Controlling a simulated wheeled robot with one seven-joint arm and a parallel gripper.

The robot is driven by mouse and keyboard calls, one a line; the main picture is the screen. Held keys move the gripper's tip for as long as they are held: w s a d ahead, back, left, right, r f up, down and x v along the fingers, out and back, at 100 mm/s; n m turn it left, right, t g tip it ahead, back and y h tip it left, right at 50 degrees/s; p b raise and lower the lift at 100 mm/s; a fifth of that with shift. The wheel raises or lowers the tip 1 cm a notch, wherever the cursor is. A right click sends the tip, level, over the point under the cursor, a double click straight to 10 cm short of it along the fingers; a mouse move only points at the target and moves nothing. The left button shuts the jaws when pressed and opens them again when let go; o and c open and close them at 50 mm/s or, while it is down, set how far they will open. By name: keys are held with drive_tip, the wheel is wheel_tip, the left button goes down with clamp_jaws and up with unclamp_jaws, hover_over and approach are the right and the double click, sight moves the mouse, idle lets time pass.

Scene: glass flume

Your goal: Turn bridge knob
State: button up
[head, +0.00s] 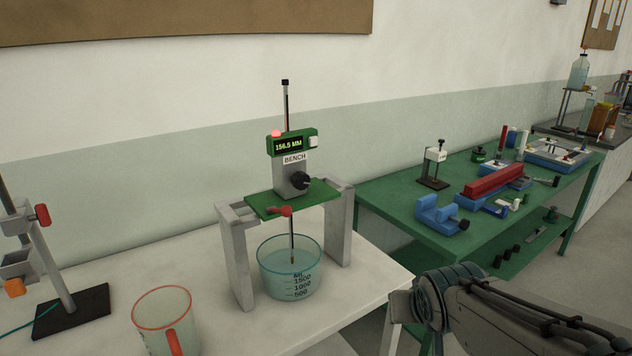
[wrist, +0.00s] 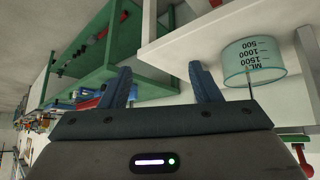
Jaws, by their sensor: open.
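A grey-legged bridge (head: 238,262) with a green top plate (head: 318,194) stands over a glass beaker (head: 290,282) on the white table. A red knob (head: 284,211) is at the plate's front edge. The gauge above it, marked BENCH, has a black round knob (head: 299,181) and a display reading 156.5 MM (head: 289,145). A thin rod reaches down into the beaker. In the wrist view, my gripper (wrist: 162,88) is open with nothing between its fingers. The beaker (wrist: 253,62) shows upside down to the right of the fingers, apart from them. The gripper is not visible in the head view.
A red-rimmed jug (head: 162,318) stands in front of the bridge, left of the beaker. A clamp stand (head: 75,308) is at far left. A green bench (head: 394,207) with blue and red apparatus (head: 493,181) stands to the right, beyond a narrow gap.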

drive_tip(key=w+a+r+t+y, duration=0.1)
drive_tip(key=w+r+t, duration=0.25)
drive_tip(key=w, duration=0.25)
drive_tip(key=n+t+y+p, duration=0.2)
drive_tip(key=n+t+y, duration=0.3)
drive_tip(key=y, duration=0.5)
approach(304, 183)
drive_tip(key=shift+n+g, duration=0.3)
drive_tip(key=shift+g, duration=0.25)
drive_tip(key=p+x, duration=0.1)
drive_tip(key=x, duration=0.4)
drive_tip(key=r+p+x, duration=0.1)
drive_tip(key=x, duration=0.2)
drive_tip(key=shift+w+a+p, duration=0.1)
drive_tip(key=shift+w+p, duration=0.2)
drive_tip(key=shift+p, duration=0.05)
drive_tip(key=c, duration=1)
drive_tip(key=shift+b, duration=0.35)
